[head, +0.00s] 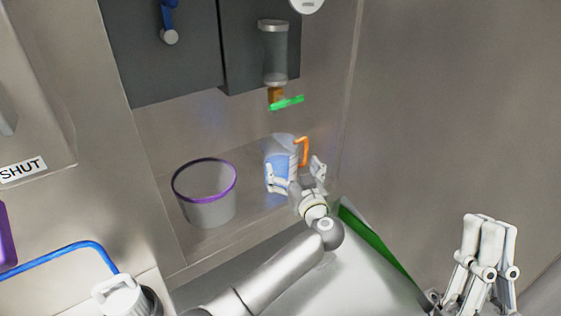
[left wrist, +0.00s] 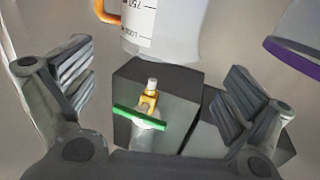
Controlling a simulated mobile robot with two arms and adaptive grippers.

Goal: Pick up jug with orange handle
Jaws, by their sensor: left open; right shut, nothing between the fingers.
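The clear jug with the orange handle (head: 281,148) stands upright on the recessed shelf. Its handle (head: 304,150) faces right in the head view. My left gripper (head: 297,172) is open at the near side of the jug, one finger in front of its body and the other right of the handle. In the left wrist view the jug (left wrist: 168,32) appears at the top with its graduations visible, beyond the open fingers. Whether a finger touches it I cannot tell. My right gripper (head: 487,222) is shut and empty at the lower right, away from the jug.
A purple-rimmed bucket (head: 207,206) stands left of the jug. A dispenser with a clear cylinder (head: 274,52) and green lever (head: 287,102) hangs above the jug. The recess wall is close on the right. Shelf shows clear between bucket and jug.

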